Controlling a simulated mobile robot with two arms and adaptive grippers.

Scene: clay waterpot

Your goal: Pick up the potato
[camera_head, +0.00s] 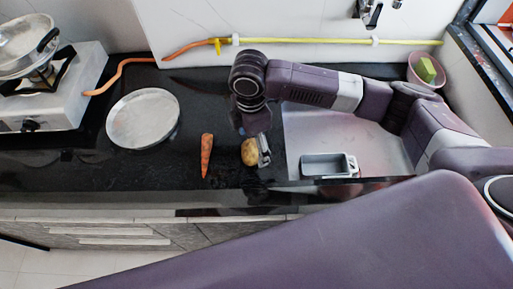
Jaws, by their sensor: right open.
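A small brown potato (249,152) lies on the black countertop near its front edge. My right gripper (262,150) is over the counter with its fingers pointing down at the potato. One finger shows at the potato's right side and overlaps it in the picture. The gripper is open. The far finger is hidden, and I cannot tell whether the fingers touch the potato. My left gripper is not in view.
A carrot (206,155) lies left of the potato. A round metal plate (143,118) lies further left, near a gas stove (50,95). A sink (345,135) with a grey tray (325,166) is on the right. A pink bowl (425,72) stands behind.

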